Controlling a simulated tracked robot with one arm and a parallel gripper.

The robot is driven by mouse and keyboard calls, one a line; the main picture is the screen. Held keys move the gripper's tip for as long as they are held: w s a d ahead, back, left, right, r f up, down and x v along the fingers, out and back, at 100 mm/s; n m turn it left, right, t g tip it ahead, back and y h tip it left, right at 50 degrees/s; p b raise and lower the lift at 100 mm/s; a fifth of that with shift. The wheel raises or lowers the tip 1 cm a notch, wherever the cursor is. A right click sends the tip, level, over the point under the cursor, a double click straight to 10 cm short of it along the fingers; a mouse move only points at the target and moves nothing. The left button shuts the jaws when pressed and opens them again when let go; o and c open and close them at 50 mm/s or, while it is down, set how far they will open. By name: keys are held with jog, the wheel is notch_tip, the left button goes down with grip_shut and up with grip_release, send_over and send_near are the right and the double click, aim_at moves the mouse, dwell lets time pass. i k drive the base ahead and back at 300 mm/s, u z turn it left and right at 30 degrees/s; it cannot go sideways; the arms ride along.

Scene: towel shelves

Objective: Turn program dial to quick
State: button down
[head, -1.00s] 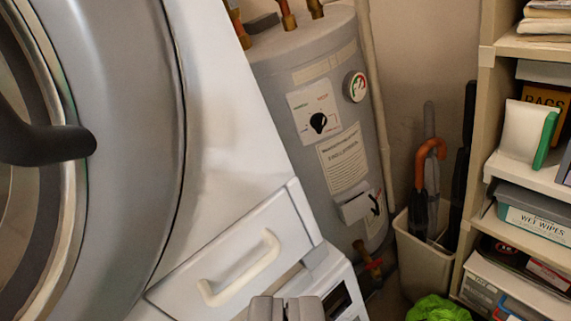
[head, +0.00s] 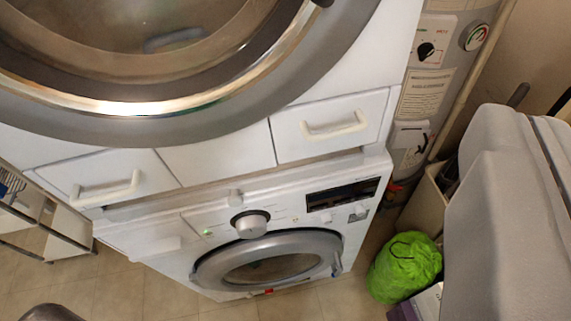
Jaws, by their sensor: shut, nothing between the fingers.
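The program dial (head: 251,225) is a round silver-white knob with a dark ring, on the front panel of the lower white washing machine (head: 160,238). Its pointer and the program labels are too small to read. A dark display (head: 342,194) is to the right of the dial, and a small green light (head: 207,232) glows to its left.
A larger machine with a round door (head: 170,125) stands above, with two handled drawers (head: 330,125) below it. A bright green bag (head: 405,267) lies on the floor to the right of the washer. A white rack (head: 45,225) stands at left. Tiled floor (head: 130,295) shows in front.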

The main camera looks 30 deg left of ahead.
aim_at(255, 226)
jog(key=u, duration=0.65)
jog(key=k, duration=1.75)
jog(key=u, duration=0.4)
jog(key=i, duration=1)
jog(key=z, duration=0.45)
